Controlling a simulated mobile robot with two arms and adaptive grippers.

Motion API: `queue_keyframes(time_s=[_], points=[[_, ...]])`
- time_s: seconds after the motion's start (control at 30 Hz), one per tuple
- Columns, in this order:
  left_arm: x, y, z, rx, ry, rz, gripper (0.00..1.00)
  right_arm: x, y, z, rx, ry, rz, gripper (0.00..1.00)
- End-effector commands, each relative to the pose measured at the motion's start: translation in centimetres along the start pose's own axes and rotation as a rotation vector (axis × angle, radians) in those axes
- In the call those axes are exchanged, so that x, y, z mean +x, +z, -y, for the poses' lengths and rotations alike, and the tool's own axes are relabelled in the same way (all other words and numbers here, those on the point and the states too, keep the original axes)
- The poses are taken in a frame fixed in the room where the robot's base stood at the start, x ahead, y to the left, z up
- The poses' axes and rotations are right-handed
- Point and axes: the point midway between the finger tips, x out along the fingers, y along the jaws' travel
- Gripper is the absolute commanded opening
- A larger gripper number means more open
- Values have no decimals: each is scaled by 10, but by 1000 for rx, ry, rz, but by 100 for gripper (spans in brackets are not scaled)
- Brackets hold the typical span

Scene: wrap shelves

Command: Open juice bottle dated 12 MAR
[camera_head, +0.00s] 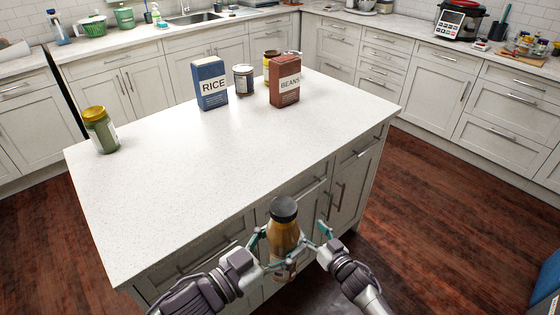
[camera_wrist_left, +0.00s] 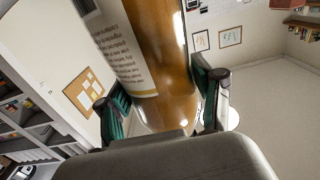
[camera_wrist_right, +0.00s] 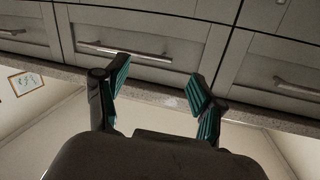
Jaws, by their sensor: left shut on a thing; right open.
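A juice bottle (camera_head: 284,232) with amber contents and a black cap (camera_head: 283,209) is held upright in front of the island's near edge. My left gripper (camera_head: 268,255) is shut on its body. In the left wrist view the bottle (camera_wrist_left: 165,45) stands between the fingers (camera_wrist_left: 165,98), with a white printed label on its left side; no date is readable. My right gripper (camera_head: 322,240) is open and empty, just right of the bottle.
The white island top (camera_head: 220,150) is mostly clear.

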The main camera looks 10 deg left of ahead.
Motion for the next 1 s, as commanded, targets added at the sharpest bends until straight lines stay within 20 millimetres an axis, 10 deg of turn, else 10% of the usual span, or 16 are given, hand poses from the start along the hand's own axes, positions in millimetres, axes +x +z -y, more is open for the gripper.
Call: queue_keyframes(time_s=[0.53, 0.8, 1.0], points=[[0, -2, 0, 1, 1, -6, 0, 54, -235, 131, -129, -596, -301, 69], [0, -3, 0, 1, 1, -6, 0, 22, -321, 230, -292, -1023, -255, 69], [0, -2, 0, 1, 1, -6, 0, -34, -349, 297, -543, -1365, 36, 69]])
